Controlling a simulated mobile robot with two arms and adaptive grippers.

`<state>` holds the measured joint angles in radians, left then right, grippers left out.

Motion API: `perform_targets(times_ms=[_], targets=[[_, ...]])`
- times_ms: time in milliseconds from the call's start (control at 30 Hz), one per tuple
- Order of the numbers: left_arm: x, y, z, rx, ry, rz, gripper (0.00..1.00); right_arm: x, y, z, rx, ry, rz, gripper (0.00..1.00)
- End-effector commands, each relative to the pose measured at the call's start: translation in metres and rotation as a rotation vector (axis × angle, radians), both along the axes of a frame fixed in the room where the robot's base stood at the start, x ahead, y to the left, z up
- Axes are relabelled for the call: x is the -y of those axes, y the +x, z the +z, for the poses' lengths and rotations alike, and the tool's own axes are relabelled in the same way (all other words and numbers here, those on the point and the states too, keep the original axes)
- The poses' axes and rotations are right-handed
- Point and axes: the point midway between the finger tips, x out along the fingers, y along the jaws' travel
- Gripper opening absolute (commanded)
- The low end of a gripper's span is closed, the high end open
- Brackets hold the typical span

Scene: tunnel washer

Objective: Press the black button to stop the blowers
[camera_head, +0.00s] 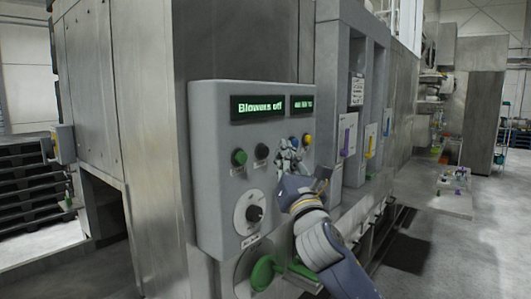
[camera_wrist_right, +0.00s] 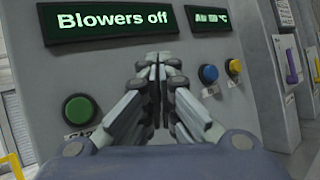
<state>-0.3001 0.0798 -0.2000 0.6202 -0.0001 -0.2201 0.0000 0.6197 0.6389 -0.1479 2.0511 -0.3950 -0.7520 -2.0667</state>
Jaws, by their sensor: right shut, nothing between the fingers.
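The black button (camera_head: 262,151) is on the grey control panel (camera_head: 215,190), right of the green button (camera_head: 239,157). My right gripper (camera_head: 287,146) is shut and empty in front of the panel, a little right of the black button in the head view. In the wrist view its fingers (camera_wrist_right: 155,65) point at the panel between the green and blue buttons and cover much of the black button's area. I cannot tell whether the fingertips touch anything. The display (camera_head: 257,107) reads "Blowers off". My left gripper is not in view.
A blue button (camera_wrist_right: 208,73) and a yellow button (camera_head: 307,139) are right of my fingers. A black rotary knob (camera_head: 254,213) on a white dial is below. A second small display (camera_head: 302,104) is beside the main one. Open floor lies at the right.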

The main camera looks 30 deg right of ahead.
Motion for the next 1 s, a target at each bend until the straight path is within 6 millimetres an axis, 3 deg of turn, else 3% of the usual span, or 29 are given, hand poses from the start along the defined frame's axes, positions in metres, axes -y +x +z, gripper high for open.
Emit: perform_targets(times_ms=[367,1000], targets=[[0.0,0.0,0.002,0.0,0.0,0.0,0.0,0.012,-0.031,0.0,-0.001,-0.003,-0.001,0.0],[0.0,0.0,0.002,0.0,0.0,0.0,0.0,0.013,-0.032,0.0,0.0,-0.001,0.0,0.0]])
